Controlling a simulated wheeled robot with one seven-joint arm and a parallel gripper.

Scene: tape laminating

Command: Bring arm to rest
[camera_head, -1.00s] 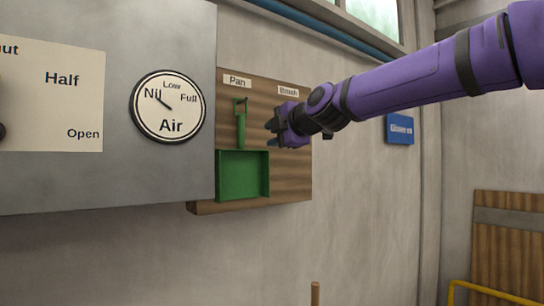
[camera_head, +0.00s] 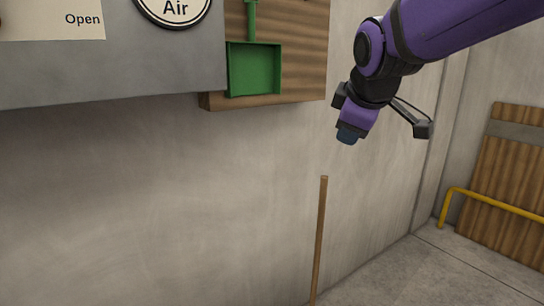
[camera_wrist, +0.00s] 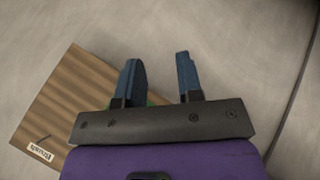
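My gripper (camera_head: 348,134) hangs at the end of my purple arm in the head view, pointing down in front of the pale wall, to the right of the wooden board (camera_head: 305,45). In the wrist view my gripper (camera_wrist: 158,72) shows two blue fingers spread apart with nothing between them. The board also shows in the wrist view (camera_wrist: 75,100), to the left of the fingers, with a "Brush" label (camera_wrist: 40,152) and a small dark hook near it. A sliver of green shows behind the left finger.
A green pan (camera_head: 254,70) hangs on the board. A grey panel (camera_head: 150,65) with an "Air" dial (camera_head: 175,8) is at upper left. A wooden stick (camera_head: 320,240) stands below. A yellow rail (camera_head: 495,202) and wooden panel (camera_head: 495,165) are at right.

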